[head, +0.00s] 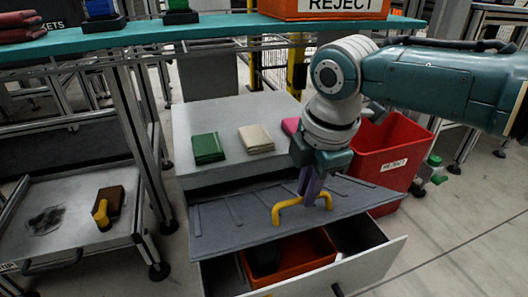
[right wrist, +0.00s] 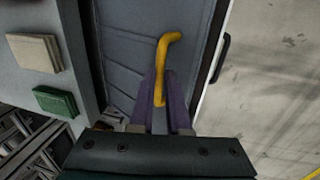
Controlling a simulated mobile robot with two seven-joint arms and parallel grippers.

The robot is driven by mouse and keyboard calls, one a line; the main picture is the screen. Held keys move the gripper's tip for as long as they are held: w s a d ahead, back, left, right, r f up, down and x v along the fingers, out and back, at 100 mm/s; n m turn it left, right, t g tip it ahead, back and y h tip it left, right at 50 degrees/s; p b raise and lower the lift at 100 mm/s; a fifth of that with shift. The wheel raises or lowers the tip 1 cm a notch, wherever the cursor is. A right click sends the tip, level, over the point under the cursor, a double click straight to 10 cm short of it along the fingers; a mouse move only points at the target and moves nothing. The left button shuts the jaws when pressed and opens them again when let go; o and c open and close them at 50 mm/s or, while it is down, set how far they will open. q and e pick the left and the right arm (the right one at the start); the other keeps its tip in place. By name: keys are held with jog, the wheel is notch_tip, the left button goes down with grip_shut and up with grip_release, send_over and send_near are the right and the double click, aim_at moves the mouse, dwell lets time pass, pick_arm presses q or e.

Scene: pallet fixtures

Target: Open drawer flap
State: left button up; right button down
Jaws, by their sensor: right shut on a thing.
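The drawer flap (head: 235,226) is a grey ribbed panel with a yellow handle (head: 291,205). It lies across the back part of a pulled-out drawer (head: 365,268), its front edge above the drawer's inside. The flap (right wrist: 116,60) and the yellow handle (right wrist: 167,42) also show in the right wrist view. My right gripper (head: 312,190) comes down from above, its purple fingers shut on one end of the handle. These fingers (right wrist: 164,100) show in the right wrist view too. My left gripper is in neither view.
An orange bin (head: 286,258) sits inside the drawer. Green (head: 208,148) and cream (head: 256,139) packets lie on the grey cabinet top (head: 225,115). A red bin (head: 385,150) stands close behind my right arm. A teal shelf (head: 200,29) crosses above.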

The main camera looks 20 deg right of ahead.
jog(key=shift+w+r, duration=0.9)
jog(key=shift+w, duration=0.1)
jog(key=c, duration=0.9)
grip_release()
jog(key=shift+s+r+p, duration=0.35)
jog(key=shift+r+p, duration=0.95)
jog(key=shift+r, duration=0.3)
jog(key=shift+s+r+p, duration=0.3)
jog(key=shift+r+p, duration=1.05)
jog(key=shift+r, duration=0.3)
jog(key=shift+s+r+p, duration=0.35)
jog(key=shift+r+p, duration=0.95)
jog(key=shift+r, duration=0.3)
